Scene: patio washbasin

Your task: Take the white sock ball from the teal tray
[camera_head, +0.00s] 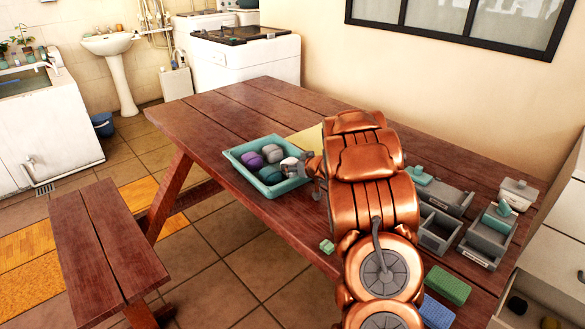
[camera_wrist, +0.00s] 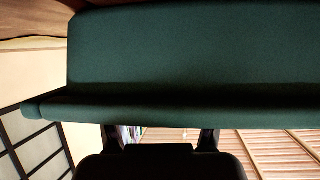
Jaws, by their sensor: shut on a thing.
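The teal tray (camera_head: 238,173) stands on the wooden table, left of my arm in the head view. It holds several sock balls, and the white sock ball (camera_head: 290,164) is at its right side. My gripper (camera_head: 297,165) reaches in from the right over the tray's rim and is shut on the white sock ball, low at tray height. In the wrist view, which is upside down, the tray's dark green outer wall (camera_wrist: 190,50) fills the middle. My gripper's fingers (camera_wrist: 160,138) show past its rim; the sock ball is hidden there.
Purple (camera_head: 251,159) and teal (camera_head: 270,174) sock balls lie left of the white one. A yellow sheet (camera_head: 305,140) lies behind the tray. Grey boxes (camera_head: 438,229) and sponges (camera_head: 448,285) are at the right. The table's far left is clear.

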